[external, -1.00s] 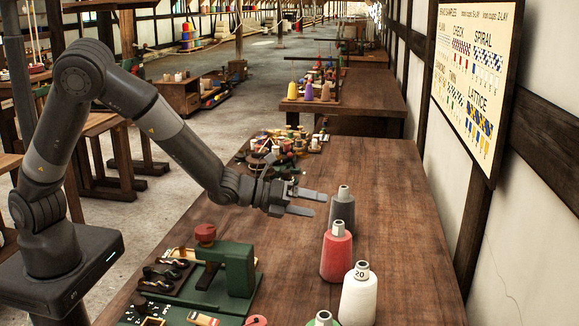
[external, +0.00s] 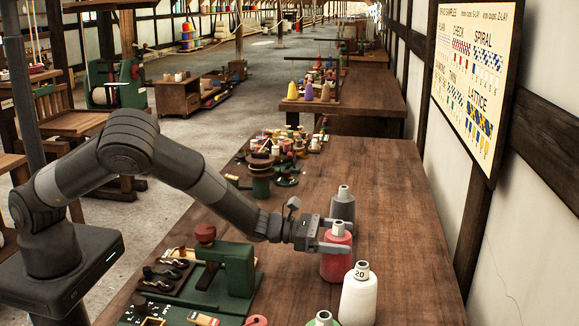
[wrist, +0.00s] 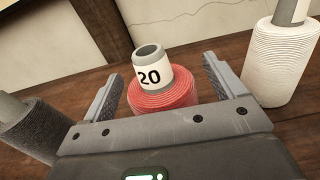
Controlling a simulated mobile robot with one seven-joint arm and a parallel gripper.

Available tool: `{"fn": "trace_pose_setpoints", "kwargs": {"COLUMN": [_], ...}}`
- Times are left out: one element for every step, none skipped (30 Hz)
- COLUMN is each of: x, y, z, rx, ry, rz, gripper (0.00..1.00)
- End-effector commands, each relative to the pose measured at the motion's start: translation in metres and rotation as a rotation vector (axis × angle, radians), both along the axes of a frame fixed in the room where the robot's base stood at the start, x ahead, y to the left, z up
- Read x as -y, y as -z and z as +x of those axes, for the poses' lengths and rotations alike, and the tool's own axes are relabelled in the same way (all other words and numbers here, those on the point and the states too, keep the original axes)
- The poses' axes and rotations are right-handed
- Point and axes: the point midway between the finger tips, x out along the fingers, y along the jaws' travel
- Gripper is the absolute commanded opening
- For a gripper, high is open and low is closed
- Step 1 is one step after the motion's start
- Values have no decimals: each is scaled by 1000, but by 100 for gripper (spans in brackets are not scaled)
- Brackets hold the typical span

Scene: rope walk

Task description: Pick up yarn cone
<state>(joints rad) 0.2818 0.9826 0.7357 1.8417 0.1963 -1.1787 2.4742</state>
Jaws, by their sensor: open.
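A red yarn cone (external: 336,262) with a grey tip stands upright on the wooden table. In the wrist view the red cone (wrist: 165,95) shows a white band marked 20 and sits between my two fingers. My gripper (external: 337,236) is open, with its fingers level at the upper part of the red cone; it also shows in the wrist view (wrist: 163,85). I cannot tell whether either finger touches it. A dark grey cone (external: 342,205) stands just behind it. A white cone (external: 358,298) marked 20 stands in front of it.
The grey cone (wrist: 30,128) is close at the left in the wrist view, and the white cone (wrist: 280,65) is at the right. A green clamp device (external: 235,265) stands left of the cones. The table (external: 395,220) is clear to the right.

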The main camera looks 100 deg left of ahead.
Motion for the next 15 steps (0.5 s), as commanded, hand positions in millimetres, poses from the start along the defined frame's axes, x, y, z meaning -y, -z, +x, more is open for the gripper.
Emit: {"fn": "trace_pose_setpoints", "kwargs": {"x": [0,0,-1,-1,-1,-1,-1,-1,-1,-1,-1,-1,0,-1,-1], "y": [0,0,0,0,0,0,0,0,0,1,1,0,0,1,0], "z": [5,8,10,11,13,14,14,15,15,15,15,14,14,14,14], "rx": [1,2,1,0,0,0,0,0,0,0,0,0,0,0,0], "ry": [0,0,-1,-1,-1,-1,-1,-2,-2,-2,-2,-2,-1,-1,-1], "rz": [0,-1,-1,-1,-1,-1,-1,-1,-1,-1,-2,-2,-2,-2,-2], "gripper": [88,88,88,88,88,88,88,88,88,88,88,88,88,86,83]}}
